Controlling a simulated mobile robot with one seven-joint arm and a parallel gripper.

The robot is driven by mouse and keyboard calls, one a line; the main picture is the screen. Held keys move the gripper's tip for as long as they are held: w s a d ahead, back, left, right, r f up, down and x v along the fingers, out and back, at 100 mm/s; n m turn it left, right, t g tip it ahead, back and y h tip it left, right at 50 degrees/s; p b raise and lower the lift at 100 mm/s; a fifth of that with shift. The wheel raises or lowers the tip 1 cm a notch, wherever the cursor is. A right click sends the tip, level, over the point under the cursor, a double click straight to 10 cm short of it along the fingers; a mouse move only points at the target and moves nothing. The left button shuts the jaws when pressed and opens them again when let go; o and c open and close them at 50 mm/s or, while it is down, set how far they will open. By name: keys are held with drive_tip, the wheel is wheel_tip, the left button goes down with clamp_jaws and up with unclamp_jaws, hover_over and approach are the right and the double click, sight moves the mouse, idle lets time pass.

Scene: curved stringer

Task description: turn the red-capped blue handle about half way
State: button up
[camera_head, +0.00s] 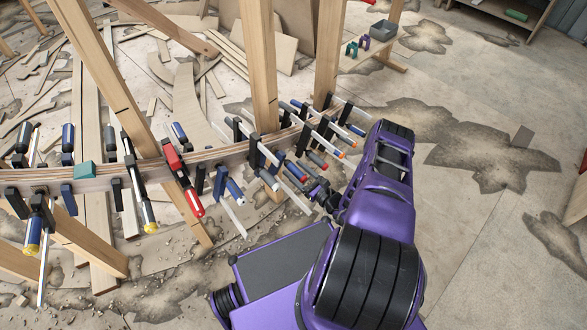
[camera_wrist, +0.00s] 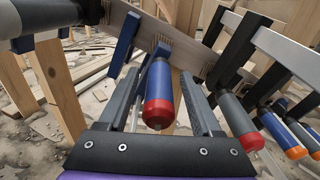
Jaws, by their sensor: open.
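The red-capped blue handle (camera_wrist: 160,92) is in the middle of the wrist view, pointing toward me from a clamp on the curved wooden stringer (camera_wrist: 180,45). My gripper (camera_wrist: 158,82) is open, with one grey finger on each side of the handle. Small gaps show between the fingers and the handle, so it is not gripped. The red cap is toward my palm and apart from it. In the head view my gripper (camera_head: 319,189) is among the clamps right of centre, and my forearm and the crowded handles make this handle hard to pick out.
A grey handle with a red cap (camera_wrist: 240,118) stands close right of my gripper, with blue orange-capped handles (camera_wrist: 283,133) beyond. A dark clamp bar (camera_wrist: 55,75) is at left. Wooden posts (camera_head: 258,65) rise behind the stringer. The floor at right is mostly clear.

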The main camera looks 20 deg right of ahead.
clamp_jaws()
idle(0.3)
drive_tip(key=shift+d, duration=0.1)
drive_tip(key=m+y, duration=0.1)
drive_tip(key=m, duration=0.2)
drive_tip(key=shift+m, duration=0.3)
drive_tip(key=m+y, duration=0.1)
drive_tip(key=m, duration=0.2)
drive_tip(key=shift+m, duration=0.4)
drive_tip(key=m, duration=0.4)
drive_tip(key=shift+d+f+y, duration=0.1)
drive_tip(key=shift+y, duration=0.3)
drive_tip(key=shift+m+y, duration=0.3)
drive_tip(key=shift+m, duration=1.8)
